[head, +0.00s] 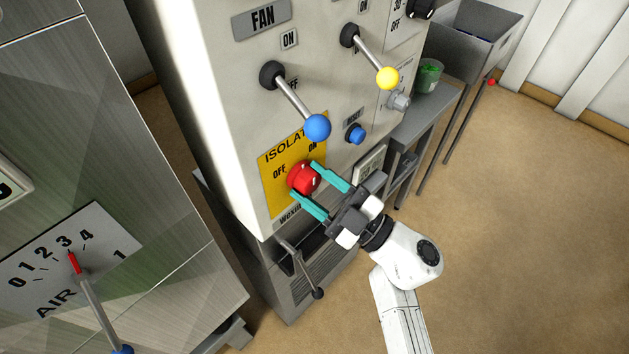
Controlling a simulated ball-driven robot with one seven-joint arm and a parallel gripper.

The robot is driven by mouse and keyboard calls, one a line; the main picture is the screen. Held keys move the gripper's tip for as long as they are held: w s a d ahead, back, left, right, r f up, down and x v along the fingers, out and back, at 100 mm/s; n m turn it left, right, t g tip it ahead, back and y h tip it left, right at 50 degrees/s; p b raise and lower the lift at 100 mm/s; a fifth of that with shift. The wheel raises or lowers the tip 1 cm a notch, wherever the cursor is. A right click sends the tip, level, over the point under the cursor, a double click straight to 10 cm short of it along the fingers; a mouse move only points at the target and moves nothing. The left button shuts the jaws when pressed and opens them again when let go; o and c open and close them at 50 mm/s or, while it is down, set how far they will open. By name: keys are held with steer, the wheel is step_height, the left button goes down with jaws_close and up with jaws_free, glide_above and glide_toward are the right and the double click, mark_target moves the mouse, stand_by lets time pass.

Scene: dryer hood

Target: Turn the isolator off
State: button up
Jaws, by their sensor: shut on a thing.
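The isolator is a red rotary knob (303,178) on a yellow plate (271,202) low on the front of the pale control cabinet. The plate reads ISOLATOR, with OFF to the left of the knob and ON at its upper right. My gripper (312,191) has teal fingers on either side of the knob, one above right and one below left, and is shut on it. A small pale mark shows on the knob's right side, near the ON label. The fingers hide part of the knob's edge and the plate.
Above the isolator, a blue-ball lever (317,127) and a yellow-ball lever (387,77) stick out from the cabinet. A blue button (355,134) is to the right. Below is a dark handle (301,270). The floor (510,230) at right is clear.

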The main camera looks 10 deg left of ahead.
steer(key=n+g, duration=0.1)
steer(key=n, duration=0.2)
steer(key=n+g, duration=0.1)
steer(key=n, duration=0.2)
steer(key=shift+w+d+r, duration=0.1)
steer(key=shift+w+d, duration=0.05)
steer(key=n+g+h+p, duration=0.1)
steer(key=n+g, duration=0.1)
steer(key=n, duration=0.3)
steer(key=shift+r, duration=0.1)
steer(key=shift+n+g, duration=0.3)
steer(key=o, duration=1)
steer(key=shift+o, duration=0.2)
steer(key=r+b+v, duration=0.1)
steer(key=b+v, duration=0.1)
steer(key=v, duration=0.8)
steer(key=shift+d+f, duration=0.3)
steer(key=shift+d, duration=0.1)
steer(key=shift+h, duration=0.3)
